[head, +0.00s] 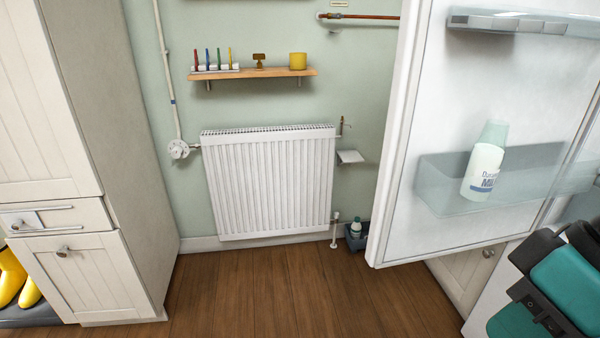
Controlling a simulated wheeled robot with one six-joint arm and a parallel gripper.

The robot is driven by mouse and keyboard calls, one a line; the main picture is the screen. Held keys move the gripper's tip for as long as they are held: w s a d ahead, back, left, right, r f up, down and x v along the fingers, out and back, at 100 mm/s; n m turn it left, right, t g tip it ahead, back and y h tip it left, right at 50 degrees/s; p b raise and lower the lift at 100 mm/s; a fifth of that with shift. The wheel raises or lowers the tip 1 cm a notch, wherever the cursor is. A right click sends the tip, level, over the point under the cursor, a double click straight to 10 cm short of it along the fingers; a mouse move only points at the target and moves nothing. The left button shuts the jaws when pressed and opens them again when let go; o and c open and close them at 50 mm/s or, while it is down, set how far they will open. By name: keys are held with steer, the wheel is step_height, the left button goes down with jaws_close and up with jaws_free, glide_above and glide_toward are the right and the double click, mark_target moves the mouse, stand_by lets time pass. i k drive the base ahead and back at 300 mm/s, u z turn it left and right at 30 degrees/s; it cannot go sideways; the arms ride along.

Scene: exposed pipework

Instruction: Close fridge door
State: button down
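The white fridge door (405,215) stands open on the right of the head view, with its inner side facing me. A clear door shelf (440,190) holds a milk bottle (484,172) that stands slightly tilted in the picture. Another shelf (520,22) sits near the top of the door. The fridge body is mostly out of the picture or hidden. Teal and black parts of my arm show at the lower right, in front of the door's right side. My gripper's fingertips cannot be made out.
A white radiator (270,185) and a wooden wall shelf (255,74) are on the back wall. A small dark crate (356,238) sits by the wall. The wooden floor (270,295) in the middle is clear.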

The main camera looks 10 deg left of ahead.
mark_target(534, 66)
steer(key=u, duration=0.05)
steer(key=k, duration=0.3)
steer(key=u, duration=0.6)
steer(key=i, duration=1.05)
steer(key=u, duration=0.45)
